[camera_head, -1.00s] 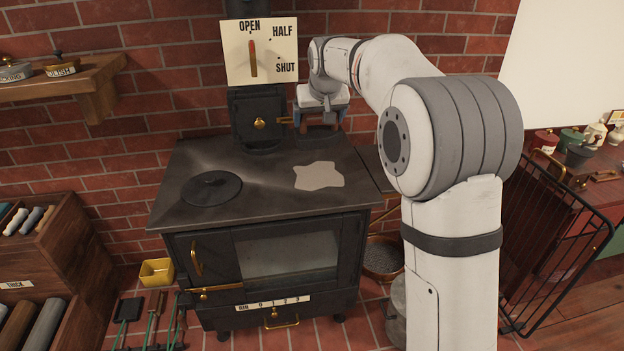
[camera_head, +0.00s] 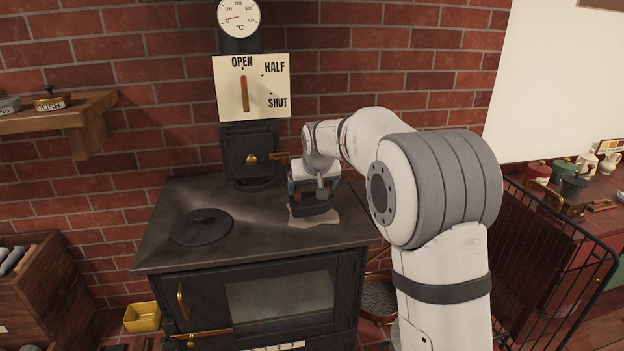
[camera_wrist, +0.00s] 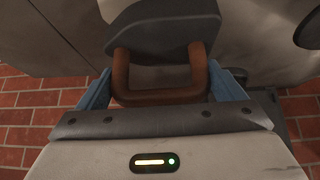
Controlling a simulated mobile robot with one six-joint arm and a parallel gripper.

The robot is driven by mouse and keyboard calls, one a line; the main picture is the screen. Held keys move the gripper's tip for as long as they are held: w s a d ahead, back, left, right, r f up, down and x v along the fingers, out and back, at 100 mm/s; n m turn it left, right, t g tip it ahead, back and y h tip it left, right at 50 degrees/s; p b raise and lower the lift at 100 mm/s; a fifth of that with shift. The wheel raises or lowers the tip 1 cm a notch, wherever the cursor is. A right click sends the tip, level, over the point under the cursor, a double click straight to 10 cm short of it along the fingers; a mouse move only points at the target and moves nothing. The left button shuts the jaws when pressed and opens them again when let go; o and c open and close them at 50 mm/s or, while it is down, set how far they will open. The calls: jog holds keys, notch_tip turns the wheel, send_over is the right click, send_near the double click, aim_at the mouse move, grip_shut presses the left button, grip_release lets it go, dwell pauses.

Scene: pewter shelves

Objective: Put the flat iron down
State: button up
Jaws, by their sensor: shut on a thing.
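The flat iron (camera_head: 313,209) is a dark block just over the right part of the black stove top (camera_head: 270,235), at the pale patch (camera_head: 318,221). I cannot tell whether it touches the surface. In the wrist view, its brown looped handle (camera_wrist: 160,97) sits between the blue fingers of my gripper (camera_wrist: 162,88), and its dark body (camera_wrist: 165,38) shows beyond. My gripper (camera_head: 314,187) is shut on the handle from above. The iron's underside is hidden.
A round black hob lid (camera_head: 202,227) lies on the left of the stove top. The dark flue box (camera_head: 250,152) with a brass knob stands behind. A damper plate marked OPEN, HALF, SHUT (camera_head: 257,86) is above. A black wire rack (camera_head: 560,255) stands right.

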aim_at(312, 197)
jog(key=shift+f, duration=1.45)
jog(key=o, duration=1.8)
jog(key=shift+s+f, duration=0.1)
jog(key=shift+f, duration=0.05)
jog(key=b+v, duration=0.1)
jog(key=v, duration=1.1)
jog(key=s+d+f+g, duration=0.1)
jog(key=s+d+f, duration=0.3)
jog(key=s, duration=0.7)
jog(key=s+d+f+m+g, duration=0.1)
jog(key=s+d+f, duration=0.2)
jog(key=s, duration=0.8)
jog(key=s+d+f+m+g+h, duration=0.1)
jog(key=s+d+f, duration=0.3)
jog(key=s, duration=0.8)
jog(key=shift+d+f+g, duration=0.3)
jog(key=shift+d+g, duration=0.1)
jog(key=shift+d, duration=0.8)
